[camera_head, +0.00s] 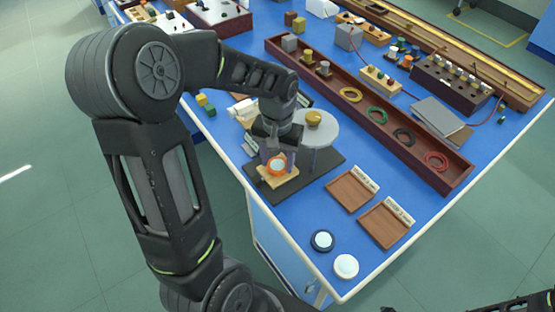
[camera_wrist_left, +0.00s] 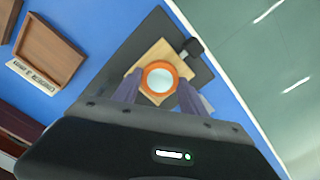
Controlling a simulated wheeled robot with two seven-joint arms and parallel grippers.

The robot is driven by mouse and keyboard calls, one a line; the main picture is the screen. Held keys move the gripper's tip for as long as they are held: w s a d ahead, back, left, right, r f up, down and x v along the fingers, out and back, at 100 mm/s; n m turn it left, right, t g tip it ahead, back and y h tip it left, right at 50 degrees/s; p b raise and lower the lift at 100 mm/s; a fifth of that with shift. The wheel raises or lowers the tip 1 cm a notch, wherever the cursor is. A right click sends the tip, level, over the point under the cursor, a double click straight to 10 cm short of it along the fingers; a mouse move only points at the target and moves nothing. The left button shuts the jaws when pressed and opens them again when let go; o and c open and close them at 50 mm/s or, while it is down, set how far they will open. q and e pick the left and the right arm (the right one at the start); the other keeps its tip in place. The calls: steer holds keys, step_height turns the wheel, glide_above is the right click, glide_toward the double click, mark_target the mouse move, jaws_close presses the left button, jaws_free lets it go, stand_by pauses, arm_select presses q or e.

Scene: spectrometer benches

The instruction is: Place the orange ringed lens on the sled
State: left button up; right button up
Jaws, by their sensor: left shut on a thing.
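The orange ringed lens (camera_head: 277,165) is between the fingers of my left gripper (camera_head: 276,162), which is shut on it. In the left wrist view the lens (camera_wrist_left: 160,78) shows its pale glass face inside the orange ring, with a purple-grey finger of the gripper (camera_wrist_left: 158,92) on each side. The sled (camera_head: 280,181) is a tan wooden plate on a dark mat. In the left wrist view the sled (camera_wrist_left: 151,54) lies directly behind the lens. I cannot tell whether the lens touches it.
A grey round stand (camera_head: 325,133) with a gold piece is close behind the gripper. Two wooden trays (camera_head: 350,190) (camera_head: 383,226) lie to the right. A dark-ringed lens (camera_head: 322,240) and a white-ringed lens (camera_head: 346,266) lie near the front corner. A long red-brown trough (camera_head: 455,178) lies beyond.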

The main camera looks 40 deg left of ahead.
mark_target(277, 165)
arm_select(q)
steer(key=shift+f, duration=0.25)
steer(key=shift+f, duration=0.15)
steer(key=o, duration=1.1)
step_height(277, 165, up, 12)
steer(key=shift+r+b, duration=0.25)
steer(key=shift+b, duration=0.05)
